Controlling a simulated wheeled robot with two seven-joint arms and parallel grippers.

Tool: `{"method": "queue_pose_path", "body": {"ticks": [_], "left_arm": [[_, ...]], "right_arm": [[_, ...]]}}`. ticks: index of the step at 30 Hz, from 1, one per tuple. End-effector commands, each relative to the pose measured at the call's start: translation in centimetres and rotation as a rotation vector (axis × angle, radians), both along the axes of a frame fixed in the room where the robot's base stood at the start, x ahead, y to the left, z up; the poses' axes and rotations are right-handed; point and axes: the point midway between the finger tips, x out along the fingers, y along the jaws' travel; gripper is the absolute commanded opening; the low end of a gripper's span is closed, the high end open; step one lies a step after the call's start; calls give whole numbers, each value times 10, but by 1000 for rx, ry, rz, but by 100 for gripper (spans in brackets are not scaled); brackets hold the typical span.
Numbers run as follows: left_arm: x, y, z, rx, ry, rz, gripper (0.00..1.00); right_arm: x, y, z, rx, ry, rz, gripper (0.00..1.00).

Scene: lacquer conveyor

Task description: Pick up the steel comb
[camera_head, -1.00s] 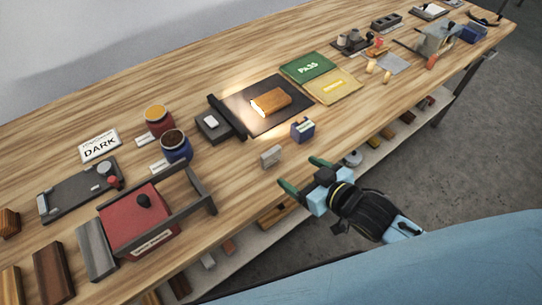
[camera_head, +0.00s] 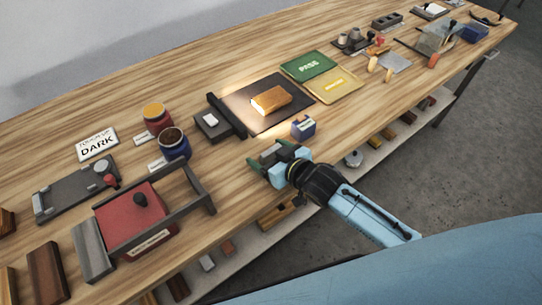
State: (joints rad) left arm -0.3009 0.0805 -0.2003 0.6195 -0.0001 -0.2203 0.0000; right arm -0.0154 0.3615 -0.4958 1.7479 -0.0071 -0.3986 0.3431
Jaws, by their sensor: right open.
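The steel comb (camera_head: 269,154) is a small grey piece near the front edge of the bench, in the head view. My right gripper (camera_head: 270,154) is at the comb, with one green-tipped finger on its near left side and the other on its far right side. The jaws are open, and the comb shows between them. The gripper partly hides the comb, and I cannot tell whether the fingers touch it. My left gripper is not in view.
A small blue block (camera_head: 303,127) stands close to the right of the gripper. Behind are a dark mat (camera_head: 240,98) with a wooden block (camera_head: 269,102). A red box (camera_head: 135,220) with a grey handle frame stands to the left.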

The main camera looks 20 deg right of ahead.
Motion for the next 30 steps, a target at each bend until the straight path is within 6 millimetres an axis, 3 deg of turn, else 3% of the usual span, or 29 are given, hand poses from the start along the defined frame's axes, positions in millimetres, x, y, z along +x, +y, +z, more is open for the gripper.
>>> {"method": "queue_pose_path", "body": {"ticks": [10, 22, 30], "left_arm": [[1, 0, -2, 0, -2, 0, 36], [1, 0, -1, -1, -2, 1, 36], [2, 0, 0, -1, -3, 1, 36]], "right_arm": [[8, 3, -4, 0, 1, 0, 80], [8, 3, -4, 0, 1, 0, 28], [9, 3, 1, 0, -1, 0, 28]]}}
